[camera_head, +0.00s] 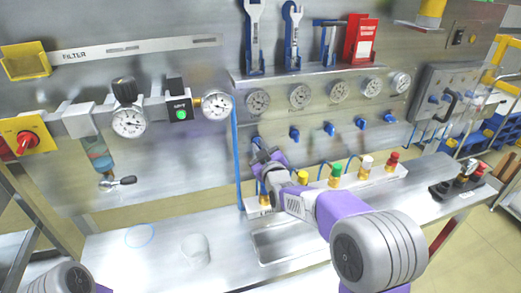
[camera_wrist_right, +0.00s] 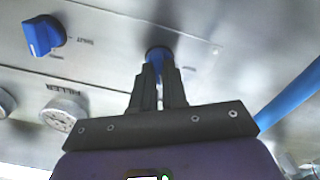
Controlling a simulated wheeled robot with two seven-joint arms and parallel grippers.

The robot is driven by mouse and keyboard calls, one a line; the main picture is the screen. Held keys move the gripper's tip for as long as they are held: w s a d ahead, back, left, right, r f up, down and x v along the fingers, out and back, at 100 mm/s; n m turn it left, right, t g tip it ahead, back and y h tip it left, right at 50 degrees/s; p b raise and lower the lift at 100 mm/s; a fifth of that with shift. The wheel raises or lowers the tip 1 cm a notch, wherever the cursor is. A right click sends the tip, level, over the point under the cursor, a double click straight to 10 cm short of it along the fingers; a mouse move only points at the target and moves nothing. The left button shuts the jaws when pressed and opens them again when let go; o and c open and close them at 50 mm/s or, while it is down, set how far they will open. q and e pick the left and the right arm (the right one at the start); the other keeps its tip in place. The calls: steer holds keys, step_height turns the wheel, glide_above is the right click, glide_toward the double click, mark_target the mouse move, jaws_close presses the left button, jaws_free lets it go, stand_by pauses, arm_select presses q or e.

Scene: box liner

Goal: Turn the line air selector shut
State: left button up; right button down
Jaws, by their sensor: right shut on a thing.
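A row of blue selector knobs sits on the steel panel below the gauges; one free knob (camera_head: 295,132) is just right of my gripper and also shows in the right wrist view (camera_wrist_right: 42,36) beside small lettering. My right gripper (camera_head: 262,152) is at the left end of this row, against the panel. In the right wrist view its fingers (camera_wrist_right: 158,72) are shut on a blue knob (camera_wrist_right: 158,51), which they largely hide. I cannot read which line this knob serves. My left gripper is out of view.
Round gauges (camera_head: 300,96) line the panel above the knobs. Below stands a white rack (camera_head: 385,178) with coloured fittings. A blue hose (camera_head: 236,150) runs down just left of my gripper. A clear cup (camera_head: 196,250) stands on the bench.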

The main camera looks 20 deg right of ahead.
steer(key=n, duration=0.6)
steer(key=shift+a+n, duration=0.1)
steer(key=shift+n, duration=0.2)
steer(key=n, duration=0.6)
steer(key=shift+f, duration=0.15)
steer(key=c, duration=1.2)
jaws_free()
steer(key=shift+o, duration=0.2)
steer(key=s+p, duration=0.1)
steer(key=s, duration=0.6)
steer(key=shift+s+p, duration=0.3)
steer(key=shift+f, duration=0.1)
